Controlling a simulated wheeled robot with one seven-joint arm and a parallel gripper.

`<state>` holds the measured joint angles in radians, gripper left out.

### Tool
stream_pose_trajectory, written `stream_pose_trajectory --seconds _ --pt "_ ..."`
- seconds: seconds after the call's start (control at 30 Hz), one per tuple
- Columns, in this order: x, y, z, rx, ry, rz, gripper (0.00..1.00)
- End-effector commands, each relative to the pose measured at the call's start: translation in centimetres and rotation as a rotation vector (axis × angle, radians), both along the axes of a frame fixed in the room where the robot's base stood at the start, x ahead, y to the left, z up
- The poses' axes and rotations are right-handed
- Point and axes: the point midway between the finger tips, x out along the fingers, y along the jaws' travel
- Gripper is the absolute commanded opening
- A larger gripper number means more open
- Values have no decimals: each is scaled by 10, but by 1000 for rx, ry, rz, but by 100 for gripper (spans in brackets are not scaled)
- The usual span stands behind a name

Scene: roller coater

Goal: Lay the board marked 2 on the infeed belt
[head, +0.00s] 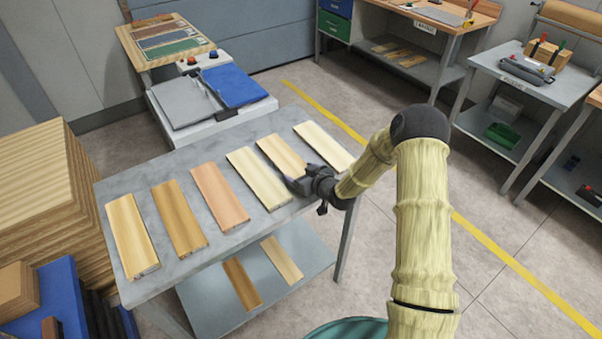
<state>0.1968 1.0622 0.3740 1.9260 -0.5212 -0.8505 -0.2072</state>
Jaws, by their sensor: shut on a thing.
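Several boards lie side by side on a grey table (180,163). My gripper (298,183) is at the near end of the fifth board from the left (279,153), a pale one, and is shut on it. The gripper hides that end. The fourth board, also pale (257,178), lies just left of it, and the palest board (323,146) lies to its right. No number can be read on any board. Behind the table is a low machine with a blue flat surface (235,85) and a grey one (185,102); I cannot tell which is the infeed belt.
A reddish board (220,196) and two tan boards (179,217) (132,235) lie further left on the table. Its lower shelf (212,306) holds two more boards. A wood stack (35,180) stands at the left. Open floor with a yellow line (500,255) is at the right.

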Motion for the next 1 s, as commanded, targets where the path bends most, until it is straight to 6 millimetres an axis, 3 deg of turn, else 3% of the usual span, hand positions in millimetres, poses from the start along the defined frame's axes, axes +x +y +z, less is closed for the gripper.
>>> stream_pose_trajectory --seconds 0.43,0.47,0.5,0.87,1.0 --pt "0 0 -8 0 -4 1 47" --pt "0 0 -8 0 -1 0 82" --pt "0 0 -7 0 -1 0 85" --pt "0 0 -4 0 -1 0 85" --pt "-9 -6 -2 -2 -1 1 85"
